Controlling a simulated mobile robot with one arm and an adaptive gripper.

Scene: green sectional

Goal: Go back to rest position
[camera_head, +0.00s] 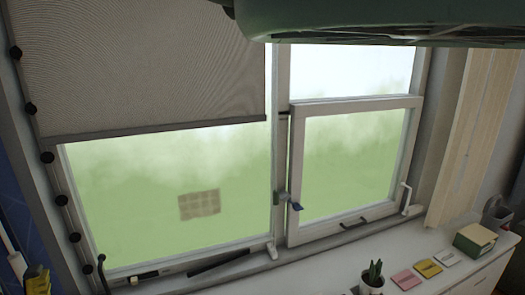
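My gripper does not show in the head view. The view faces a white-framed window (285,165) above a white sill or counter. The right window sash (352,101) stands out from its frame and looks partly open. A grey roller blind (150,128) covers the upper part of the left pane.
A small potted plant (373,274), sticky-note pads (428,268), a green box (474,240) and a grey container (496,215) stand on the white counter (340,272). A large green rounded object (385,20) hangs across the top. A yellow-black item (38,284) is cut off lower left.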

